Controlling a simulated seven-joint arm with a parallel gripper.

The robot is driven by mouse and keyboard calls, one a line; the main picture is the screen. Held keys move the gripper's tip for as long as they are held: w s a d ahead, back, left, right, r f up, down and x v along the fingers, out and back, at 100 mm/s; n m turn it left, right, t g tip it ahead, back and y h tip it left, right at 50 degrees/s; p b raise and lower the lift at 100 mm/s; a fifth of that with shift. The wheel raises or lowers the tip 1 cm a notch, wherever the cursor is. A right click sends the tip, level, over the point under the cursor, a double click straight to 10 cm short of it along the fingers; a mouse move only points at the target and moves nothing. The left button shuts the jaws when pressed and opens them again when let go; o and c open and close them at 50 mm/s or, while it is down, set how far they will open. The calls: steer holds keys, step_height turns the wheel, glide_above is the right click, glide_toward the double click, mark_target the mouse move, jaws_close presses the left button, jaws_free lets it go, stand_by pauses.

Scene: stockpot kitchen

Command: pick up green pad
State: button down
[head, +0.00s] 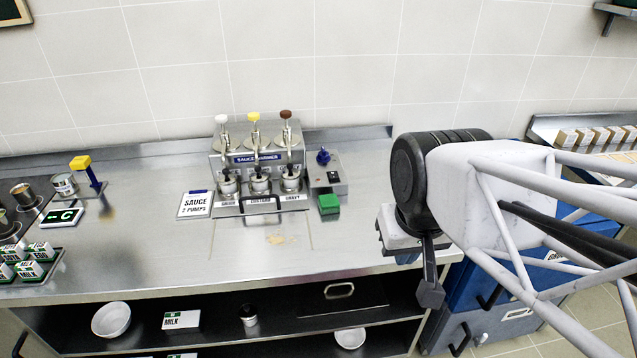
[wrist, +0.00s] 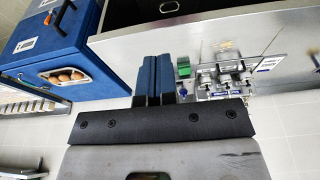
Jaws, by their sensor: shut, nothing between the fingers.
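The green pad (head: 328,203) is a small green block on the steel counter, just right of the sauce warmer and in front of a small grey box with a blue knob. It also shows in the wrist view (wrist: 184,71), just right of my fingertips. My gripper (head: 430,292) is at the right end of the counter in the head view, clearly apart from the pad. In the wrist view its two dark blue fingers (wrist: 152,60) are together with nothing between them.
A blue knob (head: 323,156) rises behind the pad. Blue cabinets (head: 484,285) stand right of the counter. The counter's front and middle (head: 150,255) are mostly clear.

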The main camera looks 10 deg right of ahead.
steer(key=shift+c, duration=2.2)
jaws_free()
steer(key=m+g, duration=0.3)
steer(key=m, duration=1.4)
glide_above(331, 200)
steer(key=f, duration=1.6)
steer(key=shift+s+f, duration=0.2)
steer(key=shift+s, duration=0.05)
steer(key=shift+w+f, duration=0.3)
